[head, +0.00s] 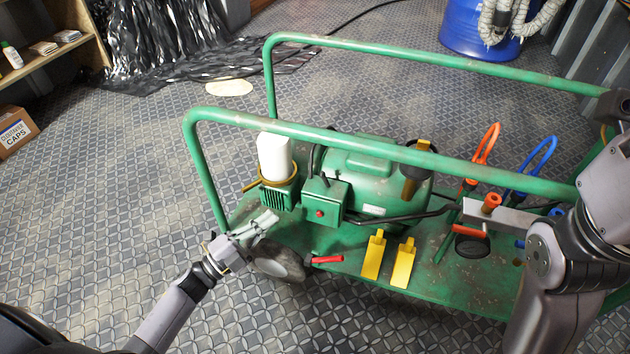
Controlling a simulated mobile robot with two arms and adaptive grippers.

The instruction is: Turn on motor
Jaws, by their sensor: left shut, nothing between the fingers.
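The green motor (372,172) is mounted on a green wheeled cart (300,250). A green control box (325,200) on its left front carries a small red button (319,213). My left gripper (266,220) is shut and empty, beside the cart's left end. In the picture it is left of the control box and just below the white cylinder's green base; I cannot tell the exact gap.
Green rails (370,146) run over the cart. A white cylinder (274,157), yellow pedals (403,263), a red-handled lever (326,260), and orange (484,145) and blue (540,160) handles crowd it. A blue barrel (478,28) stands behind.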

